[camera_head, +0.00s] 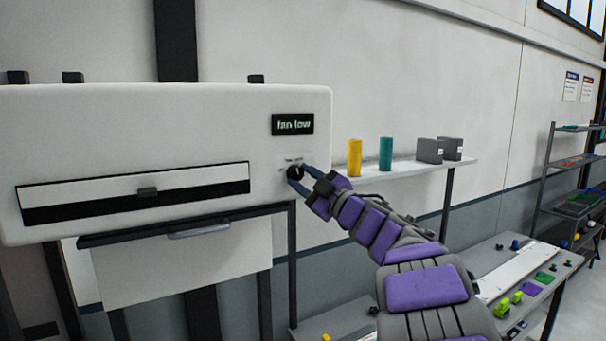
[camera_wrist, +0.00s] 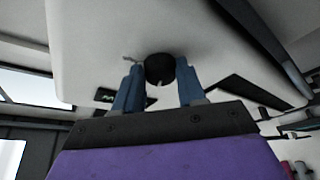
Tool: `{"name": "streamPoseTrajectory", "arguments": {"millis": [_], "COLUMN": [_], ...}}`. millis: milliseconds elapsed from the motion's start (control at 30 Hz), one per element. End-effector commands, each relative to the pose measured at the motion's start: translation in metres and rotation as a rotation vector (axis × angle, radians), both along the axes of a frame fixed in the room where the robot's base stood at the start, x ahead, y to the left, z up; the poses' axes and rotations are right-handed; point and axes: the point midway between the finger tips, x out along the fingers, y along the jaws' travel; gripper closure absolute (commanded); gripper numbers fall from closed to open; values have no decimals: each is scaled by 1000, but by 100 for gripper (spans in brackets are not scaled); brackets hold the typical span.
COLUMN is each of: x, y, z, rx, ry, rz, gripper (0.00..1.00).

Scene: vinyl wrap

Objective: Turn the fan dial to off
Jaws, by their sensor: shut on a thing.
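The fan dial (camera_head: 294,172) is a small black round knob on the right part of the white machine's front (camera_head: 220,130). A small dark display (camera_head: 293,124) above it reads "fan low". My gripper (camera_head: 301,178) is at the dial, its blue fingers on either side of the knob and shut on it. In the wrist view the black dial (camera_wrist: 159,69) sits between the two blue fingers (camera_wrist: 157,88), with a small light mark on its lower edge. The markings around the dial are too small to read.
A wall shelf (camera_head: 420,165) right of the machine bears a yellow cylinder (camera_head: 355,158), a teal cylinder (camera_head: 386,154) and grey boxes (camera_head: 430,150). A table (camera_head: 500,270) with small coloured parts stands at lower right.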

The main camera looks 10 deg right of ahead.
Motion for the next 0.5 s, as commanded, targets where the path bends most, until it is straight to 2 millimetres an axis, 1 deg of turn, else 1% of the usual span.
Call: {"name": "streamPoseTrajectory", "arguments": {"millis": [33,500], "x": [1,2], "y": [-2,-3], "z": [2,5], "rx": [-46,-474], "ry": [-13,-150], "rz": [-4,1], "gripper": [91,91]}}
